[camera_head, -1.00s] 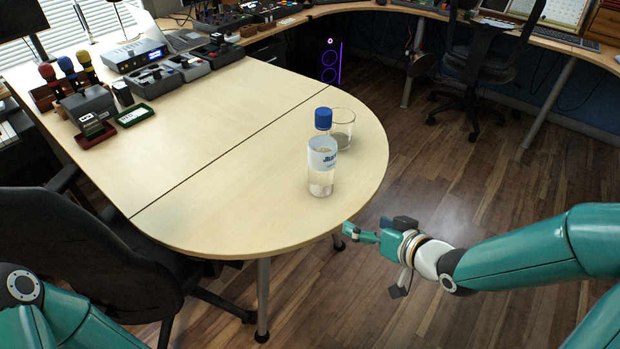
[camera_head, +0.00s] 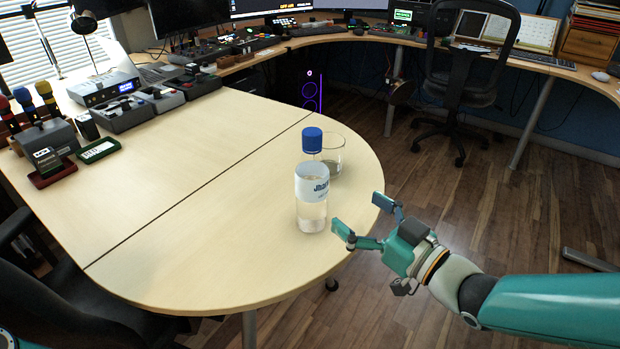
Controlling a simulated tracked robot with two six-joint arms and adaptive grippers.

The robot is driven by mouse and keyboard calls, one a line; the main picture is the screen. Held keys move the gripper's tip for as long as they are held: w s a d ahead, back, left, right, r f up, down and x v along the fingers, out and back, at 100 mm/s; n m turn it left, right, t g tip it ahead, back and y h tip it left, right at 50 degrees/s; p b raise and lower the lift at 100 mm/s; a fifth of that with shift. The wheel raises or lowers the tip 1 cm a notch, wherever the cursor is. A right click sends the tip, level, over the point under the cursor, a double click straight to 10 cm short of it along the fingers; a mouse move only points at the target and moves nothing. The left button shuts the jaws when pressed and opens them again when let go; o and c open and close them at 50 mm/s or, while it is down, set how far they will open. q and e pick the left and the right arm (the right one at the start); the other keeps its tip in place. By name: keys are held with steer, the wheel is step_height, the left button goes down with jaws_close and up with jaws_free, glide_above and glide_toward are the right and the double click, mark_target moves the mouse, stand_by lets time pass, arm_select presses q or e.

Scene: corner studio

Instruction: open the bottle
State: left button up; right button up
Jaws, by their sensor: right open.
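A clear bottle (camera_head: 311,212) with a blue cap (camera_head: 312,140) stands upright near the rounded end of the table. The cap is on the bottle and a pale label wraps its upper body. My right gripper (camera_head: 357,217) is open and empty. It is just right of the bottle at the table's edge, its fingers pointing towards the bottle with a small gap between. My left gripper is not in view.
The pale wooden table (camera_head: 190,215) is bare to the left of the bottle. Microphones (camera_head: 46,97) and boxed devices (camera_head: 122,112) stand at its far left. An office chair (camera_head: 475,75) stands on the floor behind.

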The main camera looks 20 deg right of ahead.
mark_target(325, 190)
steer(key=x, duration=0.5)
steer(key=shift+w+a+f, duration=0.15)
steer(key=shift+w+a, duration=0.05)
steer(key=shift+w, duration=0.15)
steer(key=shift+a+x, duration=0.1)
steer(key=shift+x, duration=1.35)
steer(key=shift+a+x, duration=0.15)
steer(key=shift+x, duration=1.35)
steer(key=shift+s, duration=0.15)
steer(key=c, duration=1.5)
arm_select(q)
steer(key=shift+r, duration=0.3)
arm_select(e)
steer(key=shift+c, duration=0.2)
step_height(325, 190, up, 20)
steer(key=p, duration=0.5)
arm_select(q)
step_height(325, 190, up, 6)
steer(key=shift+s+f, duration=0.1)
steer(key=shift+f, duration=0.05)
